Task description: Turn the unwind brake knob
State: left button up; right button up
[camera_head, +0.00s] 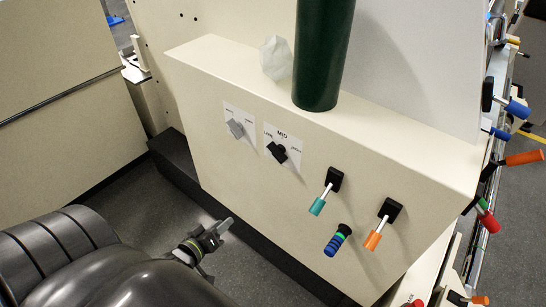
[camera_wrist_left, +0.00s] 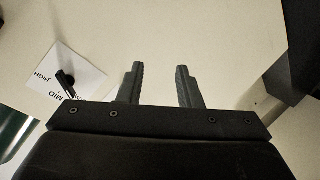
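Two knobs sit on the front of a cream cabinet. A grey knob (camera_head: 236,128) is on a white label at the left, its print too small to read. A black knob (camera_head: 277,151) sits right of it on a white label marked MID; the label also shows in the left wrist view with HIGH legible, with the black knob (camera_wrist_left: 65,82) on it. I cannot read which is the unwind brake knob. My left gripper (camera_head: 218,236) is below and left of both knobs, apart from them. In the left wrist view its fingers (camera_wrist_left: 160,72) are spread and empty. My right gripper is out of view.
Grey floor (camera_head: 135,200) is clear at left.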

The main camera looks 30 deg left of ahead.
pick_arm(q)
notch_tip(320, 180, up, 10)
jog(key=w+d+n+t+h, duration=0.1)
jog(key=d+t, duration=0.1)
jog(key=t+h, duration=0.2)
send_near(274, 156)
jog(key=shift+n+y, duration=0.4)
jog(key=w, duration=0.6)
jog(key=w+d, duration=0.1)
jog(key=w, duration=0.1)
jog(key=shift+w+r, duration=0.15)
jog(key=shift+w, duration=0.65)
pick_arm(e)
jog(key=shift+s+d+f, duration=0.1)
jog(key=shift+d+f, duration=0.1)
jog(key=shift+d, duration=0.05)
pick_arm(q)
grip_shut()
